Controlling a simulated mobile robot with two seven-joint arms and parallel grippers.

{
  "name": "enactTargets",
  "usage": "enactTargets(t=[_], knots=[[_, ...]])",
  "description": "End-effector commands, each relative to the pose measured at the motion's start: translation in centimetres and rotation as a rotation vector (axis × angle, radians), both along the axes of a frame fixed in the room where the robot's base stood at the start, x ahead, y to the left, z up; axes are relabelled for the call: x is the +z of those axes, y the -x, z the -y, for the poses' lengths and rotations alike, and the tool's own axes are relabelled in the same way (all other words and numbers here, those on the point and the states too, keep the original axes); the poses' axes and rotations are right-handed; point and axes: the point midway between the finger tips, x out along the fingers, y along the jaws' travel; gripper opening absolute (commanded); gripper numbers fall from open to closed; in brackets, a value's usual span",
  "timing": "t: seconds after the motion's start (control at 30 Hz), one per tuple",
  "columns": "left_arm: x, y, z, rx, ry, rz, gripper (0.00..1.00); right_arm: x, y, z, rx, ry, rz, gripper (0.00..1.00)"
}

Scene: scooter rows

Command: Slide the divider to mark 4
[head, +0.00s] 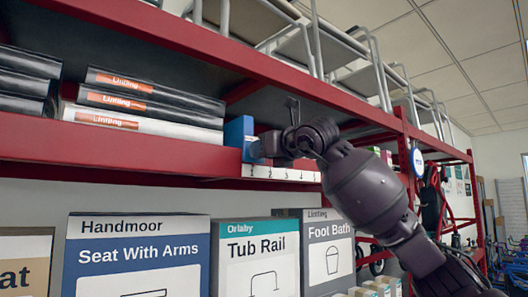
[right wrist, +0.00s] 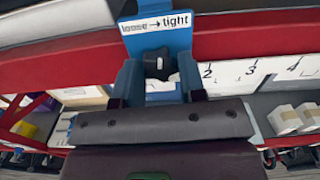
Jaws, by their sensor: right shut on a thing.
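The blue divider (head: 238,132) stands upright at the shelf's front edge, at the left end of the white mark strip (head: 285,174), near mark 1. In the right wrist view the divider (right wrist: 158,42) carries a label (right wrist: 157,22) reading "loose → tight" with an arrow. Below the label is a black knob (right wrist: 158,62). My right gripper (head: 262,150) is at the divider's front. In the right wrist view its fingers (right wrist: 160,76) are on both sides of the knob, shut on it. Marks 2, 3 and 4 show to the right there. My left gripper is not in view.
Several long Linting boxes (head: 150,104) lie on the red shelf (head: 120,152) left of the divider. The shelf right of the divider is partly hidden by my right arm. Cartons labelled Seat With Arms (head: 137,252), Tub Rail (head: 257,246) and Foot Bath (head: 329,234) stand below.

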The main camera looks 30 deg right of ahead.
Motion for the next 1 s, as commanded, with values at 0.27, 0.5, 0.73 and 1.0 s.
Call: enactTargets(t=[0.27,0.5,0.73,1.0], knots=[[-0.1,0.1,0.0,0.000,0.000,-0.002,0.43,0.0,0.0,0.0,0.000,0.041,0.003,0.00],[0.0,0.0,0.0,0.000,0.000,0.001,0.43,0.0,0.0,0.0,0.000,0.042,0.004,0.00],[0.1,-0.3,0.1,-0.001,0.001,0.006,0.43,0.0,-0.1,0.8,-0.002,0.040,0.001,0.00],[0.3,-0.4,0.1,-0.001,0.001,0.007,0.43,0.1,-0.6,7.3,-0.005,0.037,0.001,0.00]])
